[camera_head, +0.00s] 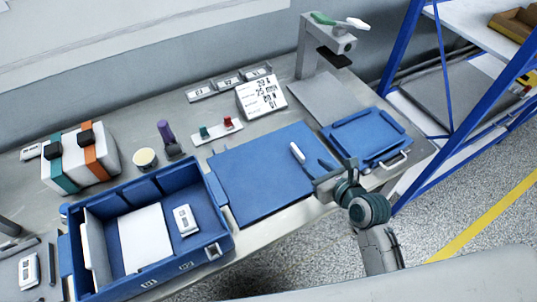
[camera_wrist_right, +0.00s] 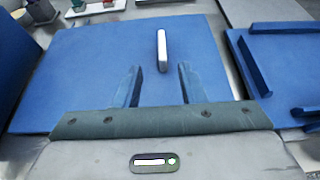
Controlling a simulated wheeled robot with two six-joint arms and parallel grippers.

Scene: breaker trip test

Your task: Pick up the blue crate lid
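The blue crate lid (camera_head: 368,142), a flat panel with raised ribs and a pale handle, lies at the table's right end. Its left part shows at the right edge of the right wrist view (camera_wrist_right: 285,65). My right gripper (camera_head: 322,170) is over the right part of a flat blue mat (camera_head: 255,180), left of the lid and apart from it. In the right wrist view its two fingers (camera_wrist_right: 158,68) are spread with nothing gripped. A small white piece (camera_wrist_right: 162,50) is on the mat just beyond the fingertips. My left gripper is not in view.
A blue crate (camera_head: 218,205) holding a white sheet and a small white device stands at the left front. A grey stand (camera_head: 328,50) rises behind the lid. A blue-framed shelf (camera_head: 404,50) is close on the right. A small sign (camera_head: 262,95) stands behind the mat.

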